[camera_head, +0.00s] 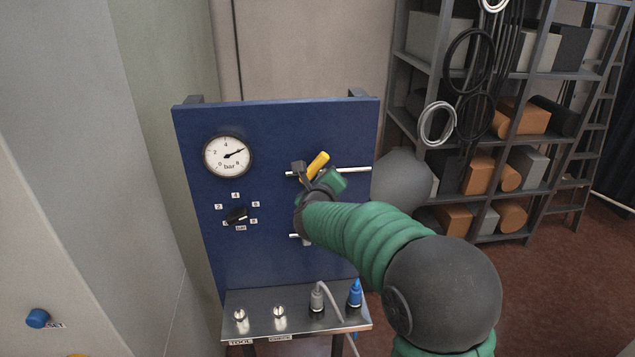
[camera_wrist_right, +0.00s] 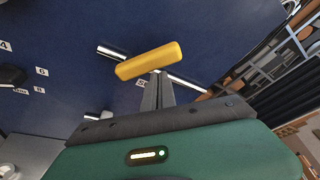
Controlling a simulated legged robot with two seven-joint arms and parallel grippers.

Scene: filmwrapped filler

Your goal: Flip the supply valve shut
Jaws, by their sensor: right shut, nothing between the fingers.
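The supply valve's yellow lever (camera_head: 318,164) is on the blue panel, over a horizontal metal pipe (camera_head: 350,170). It slants up to the right, at an angle to the pipe. The lever also shows in the right wrist view (camera_wrist_right: 150,60), crossing the pipe (camera_wrist_right: 188,83) there. My right gripper (camera_wrist_right: 159,76) is shut and empty, its fingertips at the lower edge of the lever; I cannot tell whether they touch it. In the head view my right wrist and arm hide part of the valve area. My left gripper is not in view.
A round gauge (camera_head: 228,155) and a black knob (camera_head: 236,216) are on the panel's left. A metal shelf (camera_head: 255,297) below holds several fittings, including a blue plug (camera_head: 355,293). A storage rack (camera_head: 424,64) stands at the right. A wall is close at left.

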